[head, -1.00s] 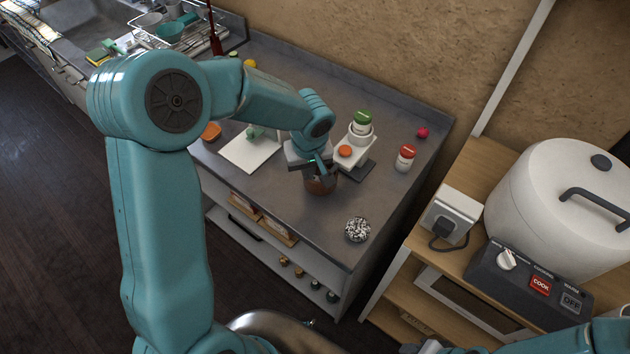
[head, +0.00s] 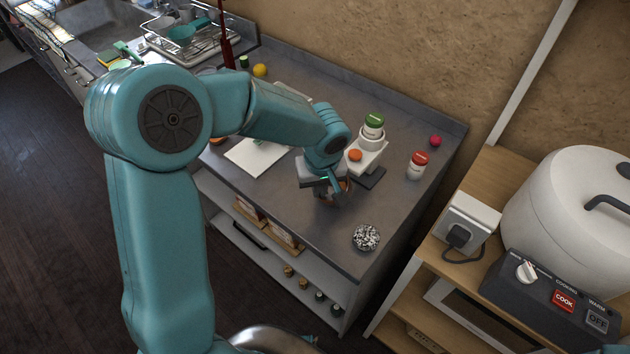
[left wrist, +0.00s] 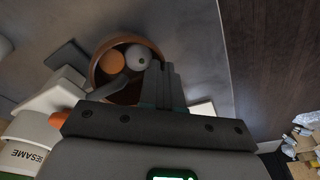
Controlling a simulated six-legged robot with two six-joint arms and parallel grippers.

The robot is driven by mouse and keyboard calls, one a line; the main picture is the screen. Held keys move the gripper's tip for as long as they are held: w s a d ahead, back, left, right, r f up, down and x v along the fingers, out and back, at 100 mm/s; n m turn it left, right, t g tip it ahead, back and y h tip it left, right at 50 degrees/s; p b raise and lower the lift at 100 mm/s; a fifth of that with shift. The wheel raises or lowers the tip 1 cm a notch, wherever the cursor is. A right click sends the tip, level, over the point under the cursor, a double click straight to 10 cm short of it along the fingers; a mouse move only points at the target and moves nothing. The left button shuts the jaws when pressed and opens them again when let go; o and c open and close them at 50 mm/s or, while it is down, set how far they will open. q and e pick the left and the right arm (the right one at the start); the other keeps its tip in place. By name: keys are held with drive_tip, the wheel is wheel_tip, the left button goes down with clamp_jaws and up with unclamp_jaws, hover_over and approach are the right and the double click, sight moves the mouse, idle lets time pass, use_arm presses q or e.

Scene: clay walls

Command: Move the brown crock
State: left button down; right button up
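The brown crock (head: 347,186) stands near the front edge of the grey counter, largely hidden by my left gripper (head: 330,194) in the head view. In the left wrist view the round brown crock (left wrist: 96,70) is seen from above. An orange round thing (left wrist: 111,62) and a whitish-green round thing (left wrist: 138,56) show within its rim. The fingers of my left gripper (left wrist: 145,76) are over the crock's near side and overlap its rim; I cannot tell whether they grip its wall. My right gripper is not in view.
A white stand (head: 370,155) with a green-lidded jar (head: 373,126) is right behind the crock. A white board (head: 256,156) lies left. Bare counter shows between crock and bowl.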

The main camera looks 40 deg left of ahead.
use_arm(q)
drive_tip(key=shift+s+d+f, duration=0.3)
drive_tip(key=shift+s+d, duration=0.05)
drive_tip(key=shift+d, duration=0.15)
drive_tip(key=shift+s+r, duration=0.2)
drive_tip(key=shift+r, duration=0.1)
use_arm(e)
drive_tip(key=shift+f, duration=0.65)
use_arm(q)
drive_tip(key=shift+r, duration=0.1)
